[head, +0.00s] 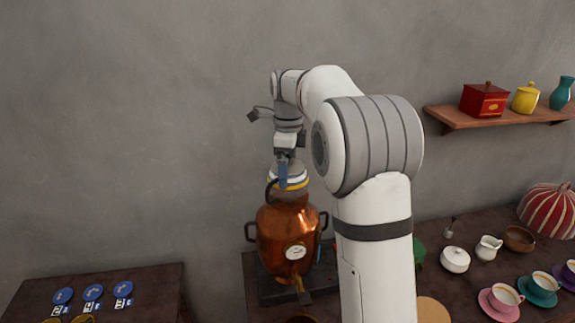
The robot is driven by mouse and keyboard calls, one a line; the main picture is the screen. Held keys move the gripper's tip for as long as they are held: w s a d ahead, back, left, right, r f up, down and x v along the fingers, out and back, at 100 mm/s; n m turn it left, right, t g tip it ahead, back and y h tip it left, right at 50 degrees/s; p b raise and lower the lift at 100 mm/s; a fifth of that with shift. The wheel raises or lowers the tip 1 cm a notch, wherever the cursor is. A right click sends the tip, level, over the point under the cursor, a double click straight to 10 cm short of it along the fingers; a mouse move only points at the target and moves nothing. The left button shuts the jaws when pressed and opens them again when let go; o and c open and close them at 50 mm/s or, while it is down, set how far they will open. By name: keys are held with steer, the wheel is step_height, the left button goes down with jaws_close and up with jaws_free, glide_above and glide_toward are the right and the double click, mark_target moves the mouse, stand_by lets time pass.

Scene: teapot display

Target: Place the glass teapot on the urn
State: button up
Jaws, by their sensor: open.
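The copper urn (287,232) stands upright on a dark base, with a handle on each side, a round white dial and a tap at the front. A small pot (296,182) with pale and yellow bands and a dark handle at its left sits at the urn's top. It looks like the teapot, but I cannot tell whether it is glass. My gripper (284,168) is open and points down right at this pot, overlapping its upper part in the picture. The exact contact between pot and urn is too small to tell.
My arm hides part of the table right of the urn. Cups on saucers (500,299), a white lidded bowl (455,259), a creamer (489,247) and a striped cosy (550,211) stand there. A shelf (455,119) holds jars. Blue discs (93,292) lie on the left table.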

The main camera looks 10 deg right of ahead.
steer(key=shift+r, duration=0.1)
step_height(320, 180, up, 12)
steer(key=shift+f, duration=0.2)
steer(key=shift+r, duration=0.15)
steer(key=shift+s, duration=0.2)
steer(key=s+f+n+t, duration=0.1)
steer(key=s+f+n, duration=0.4)
steer(key=s, duration=0.5)
steer(key=s+f+n+t, duration=0.1)
steer(key=s+f+n, duration=0.5)
steer(key=s+n, duration=0.4)
steer(key=s+f+n+t, duration=0.1)
steer(key=s+f+n, duration=0.4)
steer(key=s, duration=0.7)
steer(key=n, duration=0.2)
steer(key=shift+f+n+t, duration=0.2)
steer(key=shift+n+t, duration=0.1)
